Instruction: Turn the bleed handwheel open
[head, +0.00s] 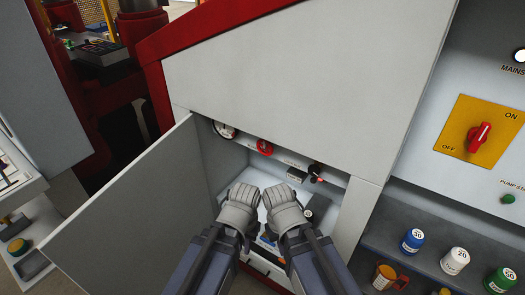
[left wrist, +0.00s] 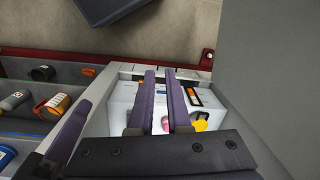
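A small red handwheel (head: 264,147), which I take as the bleed handwheel, sits on the upper back panel inside the open cabinet. Its label is too small to read. My left gripper (head: 238,207) is in the cabinet opening, below the handwheel and apart from it.
A round gauge (head: 225,130) is left of the handwheel and a black-and-red valve (head: 316,172) is right of it. The cabinet door (head: 125,220) stands open at left. A sloping grey cover (head: 300,70) overhangs above. Shelved bottles (head: 455,261) stand at right.

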